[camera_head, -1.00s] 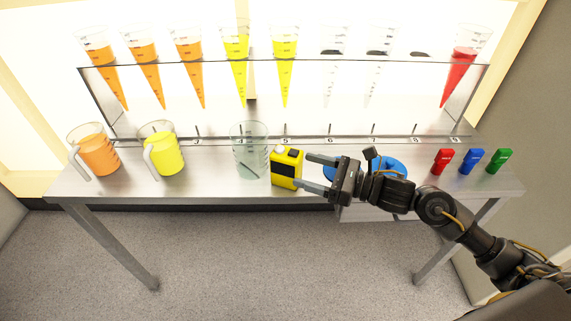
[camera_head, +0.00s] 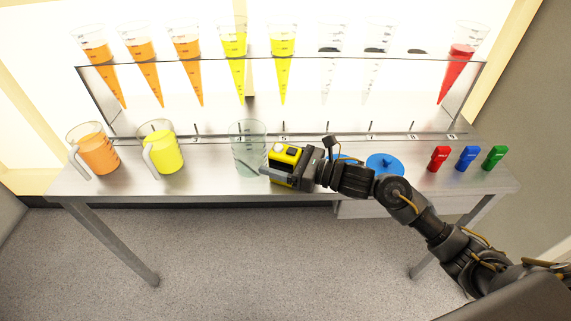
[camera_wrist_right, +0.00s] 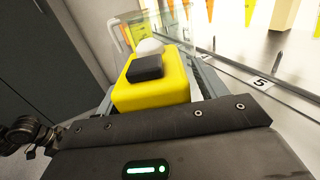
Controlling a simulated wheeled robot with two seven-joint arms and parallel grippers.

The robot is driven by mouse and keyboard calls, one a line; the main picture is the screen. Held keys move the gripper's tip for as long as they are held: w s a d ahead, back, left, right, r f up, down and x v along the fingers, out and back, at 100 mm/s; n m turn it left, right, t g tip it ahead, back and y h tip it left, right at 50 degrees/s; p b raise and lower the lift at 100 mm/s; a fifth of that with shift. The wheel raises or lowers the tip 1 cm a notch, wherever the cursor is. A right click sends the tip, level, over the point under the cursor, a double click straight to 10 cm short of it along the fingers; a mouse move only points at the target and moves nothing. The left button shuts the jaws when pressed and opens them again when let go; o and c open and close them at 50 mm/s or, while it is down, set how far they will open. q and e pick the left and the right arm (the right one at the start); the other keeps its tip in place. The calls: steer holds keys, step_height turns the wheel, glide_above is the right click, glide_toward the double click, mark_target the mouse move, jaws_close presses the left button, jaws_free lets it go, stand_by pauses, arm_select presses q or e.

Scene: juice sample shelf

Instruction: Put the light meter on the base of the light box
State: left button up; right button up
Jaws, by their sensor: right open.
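The light meter (camera_head: 283,154) is a small yellow block with a black panel and a white dome, standing on the metal table. My right gripper (camera_head: 272,164) is open around it, one finger along each side. In the right wrist view the light meter (camera_wrist_right: 155,85) sits between the two fingers, and I cannot tell whether they touch it. The light box (camera_head: 160,85) is the bright backlit panel behind a clear rack of cones, with a numbered metal ledge (camera_head: 225,138) at its foot. My left gripper is not in view.
An empty clear beaker (camera_head: 247,145) stands close left of the meter. Orange (camera_head: 98,152) and yellow (camera_head: 163,150) jugs stand further left. A blue disc (camera_head: 385,163) lies right of the gripper. Red (camera_head: 439,158), blue (camera_head: 467,158) and green (camera_head: 495,158) blocks stand at the right.

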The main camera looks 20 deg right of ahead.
steer(key=shift+c, duration=0.3)
steer(key=c, duration=1.2)
